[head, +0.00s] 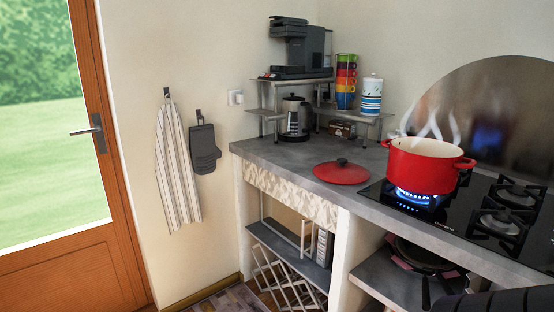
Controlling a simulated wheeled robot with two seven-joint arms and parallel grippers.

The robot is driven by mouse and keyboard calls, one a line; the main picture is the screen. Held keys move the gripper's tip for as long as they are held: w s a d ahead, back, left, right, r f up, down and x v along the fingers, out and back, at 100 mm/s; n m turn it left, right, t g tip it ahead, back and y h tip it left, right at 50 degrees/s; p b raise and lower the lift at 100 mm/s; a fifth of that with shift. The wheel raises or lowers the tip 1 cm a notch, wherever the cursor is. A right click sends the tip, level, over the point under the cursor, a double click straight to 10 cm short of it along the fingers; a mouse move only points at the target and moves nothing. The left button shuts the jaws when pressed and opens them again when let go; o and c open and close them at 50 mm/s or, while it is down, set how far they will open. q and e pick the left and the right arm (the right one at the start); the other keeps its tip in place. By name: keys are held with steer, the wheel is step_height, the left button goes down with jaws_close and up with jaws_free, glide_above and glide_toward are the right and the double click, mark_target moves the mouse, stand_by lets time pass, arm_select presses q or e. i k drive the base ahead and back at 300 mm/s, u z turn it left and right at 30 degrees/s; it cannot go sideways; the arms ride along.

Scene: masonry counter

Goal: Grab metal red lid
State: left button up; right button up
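The red lid (330,174) lies flat on the grey counter, left of the stove, with its dark knob (342,161) facing up. A red pot (420,163) with two side handles stands on the stove to the right of the lid. The pot has no lid on it, and steam rises from it.
A blue flame (412,196) burns under the pot on the black hob (455,218). Behind the lid, a small shelf (372,113) holds a coffee machine (300,45), stacked coloured cups (346,80) and a striped canister (371,95). A kettle (294,117) stands below.

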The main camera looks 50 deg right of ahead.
mark_target(340, 172)
steer(key=z, duration=0.35)
steer(key=i, duration=1.7)
steer(key=z, duration=0.95)
